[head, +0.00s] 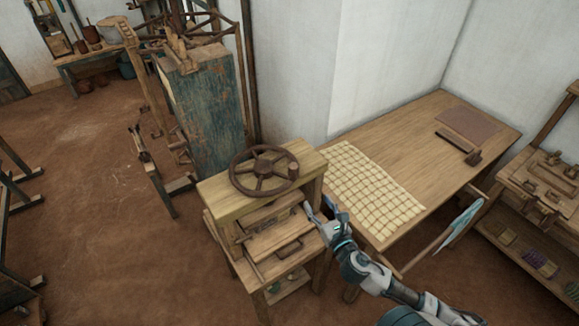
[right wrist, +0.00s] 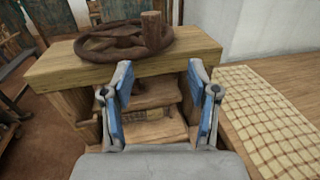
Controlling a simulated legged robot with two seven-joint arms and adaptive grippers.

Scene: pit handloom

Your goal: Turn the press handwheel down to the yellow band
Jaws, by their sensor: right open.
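The press handwheel (head: 263,167) is a dark brown spoked wheel lying flat above the pale wooden top beam of the press (head: 215,196). An upright knob (head: 293,170) stands on its rim at the right; the knob (right wrist: 151,32) also shows in the right wrist view, with the wheel rim (right wrist: 100,48) left of it. My right gripper (head: 316,213) is at the right front of the press, below the beam and apart from the wheel. In the right wrist view its blue-padded fingers (right wrist: 160,78) are spread and empty. I cannot make out a yellow band. My left gripper is not in view.
A table (head: 400,150) with a checked cloth (head: 368,190) stands close right of the press. A tall green-painted cabinet (head: 205,110) stands behind it. A shelf unit (head: 530,185) is at the far right. Open floor (head: 90,220) lies to the left.

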